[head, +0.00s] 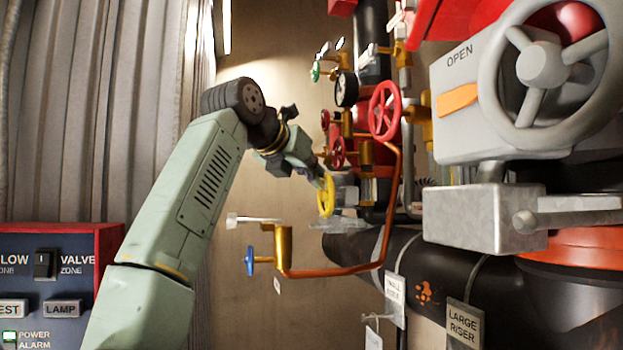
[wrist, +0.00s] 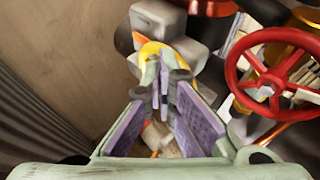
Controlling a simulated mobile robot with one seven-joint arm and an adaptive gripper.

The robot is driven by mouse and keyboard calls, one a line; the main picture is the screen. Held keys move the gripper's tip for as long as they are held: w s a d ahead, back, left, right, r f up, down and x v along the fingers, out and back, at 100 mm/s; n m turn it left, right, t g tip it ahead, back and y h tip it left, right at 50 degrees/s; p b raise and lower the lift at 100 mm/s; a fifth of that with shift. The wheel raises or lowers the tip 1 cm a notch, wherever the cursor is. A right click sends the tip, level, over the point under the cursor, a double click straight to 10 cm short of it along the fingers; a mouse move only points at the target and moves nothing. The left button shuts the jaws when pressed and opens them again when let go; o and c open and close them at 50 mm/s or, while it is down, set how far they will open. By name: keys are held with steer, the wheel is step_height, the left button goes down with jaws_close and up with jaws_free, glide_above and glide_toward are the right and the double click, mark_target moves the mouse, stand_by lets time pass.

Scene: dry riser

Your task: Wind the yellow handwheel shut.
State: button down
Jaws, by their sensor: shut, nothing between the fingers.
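The yellow handwheel (head: 327,197) is small and seen nearly edge-on in the middle of the head view, in front of a grey valve body. My gripper (head: 322,180) is at the wheel's upper left side, with its fingertips close to the rim. In the wrist view my gripper (wrist: 160,75) has its purple-padded fingers together at the tips, with nothing between them. Part of the yellow rim (wrist: 150,50) shows just beyond the tips, and the fingers hide the rest. I cannot tell whether they touch it.
A red handwheel (head: 384,110) is up and right of the yellow one; a red wheel (wrist: 275,75) is also close on the right in the wrist view. A blue handwheel (head: 249,261) and copper pipe (head: 330,271) lie below. A large grey wheel (head: 545,65) is at right.

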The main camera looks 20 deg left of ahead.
stand_by(0.3)
steer(key=s+a, duration=0.2)
steer(key=a, duration=0.1)
steer(key=shift+a, duration=0.25)
